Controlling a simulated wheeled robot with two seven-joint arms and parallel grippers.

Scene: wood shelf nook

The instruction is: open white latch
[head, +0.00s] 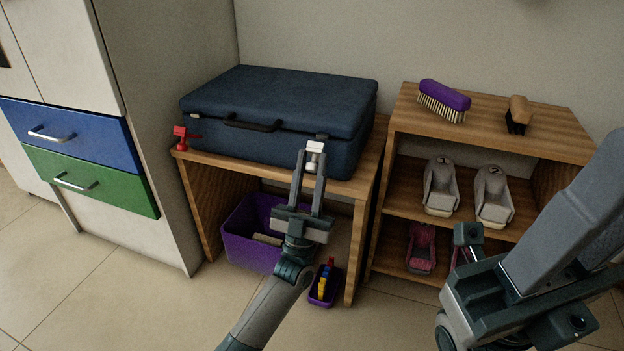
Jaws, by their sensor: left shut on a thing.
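A dark blue suitcase (283,100) lies closed on the left wooden shelf. The white latch (314,148) is on its front face, right of the black handle (252,124). My left gripper (313,157) reaches up from below and is shut on the white latch, its fingertips partly hiding it.
A purple bin (240,238) and a small purple tray (323,290) with colored items sit below the suitcase. The right shelf unit (550,135) holds a purple brush (444,97), a brown brush (518,113) and several shoes (440,188). A cabinet with blue and green drawers (85,140) stands at left.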

